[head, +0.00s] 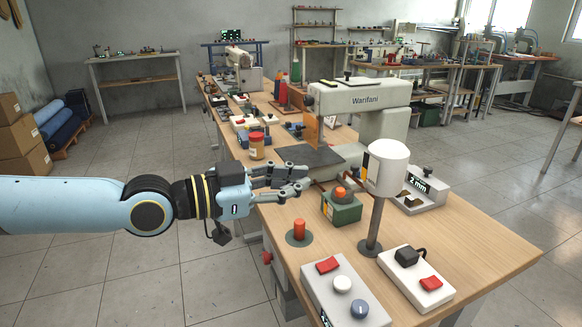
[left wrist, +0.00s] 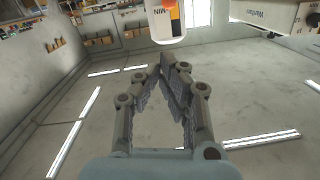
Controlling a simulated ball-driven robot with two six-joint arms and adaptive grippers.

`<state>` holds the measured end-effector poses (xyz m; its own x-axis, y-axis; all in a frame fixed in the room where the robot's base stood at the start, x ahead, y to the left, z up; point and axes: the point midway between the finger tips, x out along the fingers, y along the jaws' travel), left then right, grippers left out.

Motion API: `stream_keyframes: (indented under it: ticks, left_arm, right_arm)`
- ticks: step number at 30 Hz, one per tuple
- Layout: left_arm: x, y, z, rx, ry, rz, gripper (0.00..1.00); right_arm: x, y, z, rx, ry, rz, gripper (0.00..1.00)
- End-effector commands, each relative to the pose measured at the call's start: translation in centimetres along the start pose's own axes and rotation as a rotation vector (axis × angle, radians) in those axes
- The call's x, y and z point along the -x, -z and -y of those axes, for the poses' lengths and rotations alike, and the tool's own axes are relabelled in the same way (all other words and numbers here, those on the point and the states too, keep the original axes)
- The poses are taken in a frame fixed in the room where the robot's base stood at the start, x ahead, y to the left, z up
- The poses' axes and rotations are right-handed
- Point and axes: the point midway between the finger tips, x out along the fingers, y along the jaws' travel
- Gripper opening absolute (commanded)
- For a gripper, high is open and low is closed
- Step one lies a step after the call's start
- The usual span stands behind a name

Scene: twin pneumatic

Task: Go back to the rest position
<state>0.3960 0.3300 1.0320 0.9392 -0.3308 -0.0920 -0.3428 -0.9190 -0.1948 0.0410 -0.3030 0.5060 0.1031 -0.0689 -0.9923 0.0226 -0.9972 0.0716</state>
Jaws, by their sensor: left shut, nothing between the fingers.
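My left gripper (head: 304,179) reaches in from the left over the near left part of the wooden workbench (head: 460,225). Its fingers are shut with nothing between them. They also show in the left wrist view (left wrist: 172,62), with the tips together. My right gripper is in neither view.
A white cylinder (head: 388,166) on a grey post, a green box (head: 342,207) with an orange knob, and a Warifani machine (head: 360,95) stand close to the gripper. Control boxes with red switches (head: 328,265) sit at the bench's front.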

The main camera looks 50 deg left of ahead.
Motion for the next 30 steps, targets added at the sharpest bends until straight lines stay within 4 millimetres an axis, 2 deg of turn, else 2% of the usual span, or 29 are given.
stream_keyframes:
  ticks: [19,23,26,29,30]
  left_arm:
    - [0.4,-0.1,0.0,0.000,0.001,-0.001,0.00]
    - [-0.3,0.0,0.1,0.020,0.027,-0.032,0.00]
    - [-0.8,-4.3,1.8,0.053,0.118,-0.001,0.00]
    - [-0.6,-11.7,3.1,0.066,0.206,0.101,0.00]
    - [-0.2,-15.0,3.3,0.077,0.236,0.154,0.00]
  right_arm:
    - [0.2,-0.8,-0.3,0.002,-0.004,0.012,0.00]
    - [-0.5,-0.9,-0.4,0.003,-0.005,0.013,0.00]
    - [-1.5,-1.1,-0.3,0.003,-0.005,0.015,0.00]
    - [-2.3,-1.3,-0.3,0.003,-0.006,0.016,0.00]
    - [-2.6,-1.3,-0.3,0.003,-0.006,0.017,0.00]
